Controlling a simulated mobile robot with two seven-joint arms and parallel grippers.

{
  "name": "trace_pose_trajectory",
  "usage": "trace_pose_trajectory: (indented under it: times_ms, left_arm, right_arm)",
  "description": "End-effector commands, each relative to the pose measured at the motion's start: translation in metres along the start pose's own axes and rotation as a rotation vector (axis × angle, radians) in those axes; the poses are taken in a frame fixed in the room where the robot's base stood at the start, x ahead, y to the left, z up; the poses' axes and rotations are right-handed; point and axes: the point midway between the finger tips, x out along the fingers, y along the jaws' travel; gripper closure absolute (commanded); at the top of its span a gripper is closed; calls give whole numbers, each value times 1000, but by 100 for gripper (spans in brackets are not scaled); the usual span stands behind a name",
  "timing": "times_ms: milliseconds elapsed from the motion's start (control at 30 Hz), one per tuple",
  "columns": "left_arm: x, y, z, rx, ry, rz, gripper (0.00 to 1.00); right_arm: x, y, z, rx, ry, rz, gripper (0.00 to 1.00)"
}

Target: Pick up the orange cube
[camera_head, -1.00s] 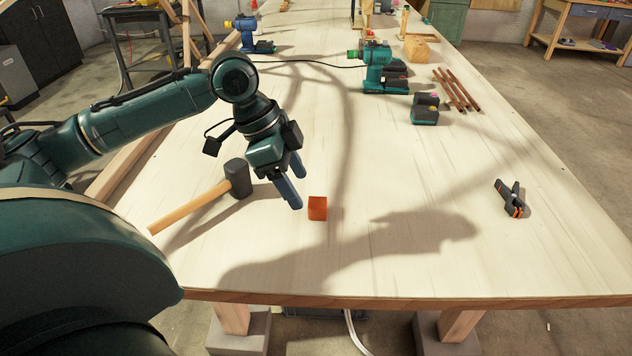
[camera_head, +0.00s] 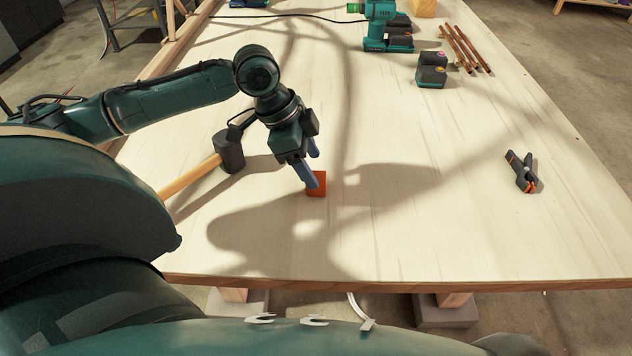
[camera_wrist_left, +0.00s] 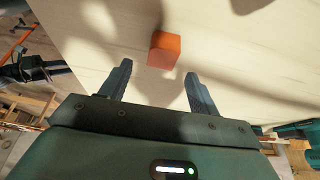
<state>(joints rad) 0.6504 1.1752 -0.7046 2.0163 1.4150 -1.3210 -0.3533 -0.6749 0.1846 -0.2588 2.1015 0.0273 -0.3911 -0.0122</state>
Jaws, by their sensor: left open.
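The orange cube (camera_head: 317,186) sits on the pale wooden table, near its front middle. In the left wrist view the cube (camera_wrist_left: 164,50) lies beyond the fingertips, between their lines and a little right of the middle of the gap. My left gripper (camera_head: 314,171) is open and points down toward the cube. Its fingers partly cover the cube in the head view. In the left wrist view the space between the fingers (camera_wrist_left: 159,78) is empty. My right gripper is not in view.
A mallet (camera_head: 229,152) with a wooden handle lies left of my left gripper. A black and orange clamp (camera_head: 522,172) lies at the right. A green drill (camera_head: 386,26), a battery (camera_head: 431,76) and copper-coloured rods (camera_head: 467,48) lie farther back. The table right of the cube is clear.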

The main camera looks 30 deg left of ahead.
Motion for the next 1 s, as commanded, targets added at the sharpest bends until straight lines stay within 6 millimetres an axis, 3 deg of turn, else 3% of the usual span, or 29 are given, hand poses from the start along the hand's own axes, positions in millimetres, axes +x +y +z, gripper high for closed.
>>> trace_pose_trajectory:
  times_ms: [333,667,1000]
  left_arm:
    - [46,-1,2,-1,0,2,38]
    - [52,-1,2,0,0,0,39]
    - [51,-1,2,0,0,0,67]
  right_arm:
    - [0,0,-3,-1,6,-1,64]
    - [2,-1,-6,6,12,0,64]
    - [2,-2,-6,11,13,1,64]
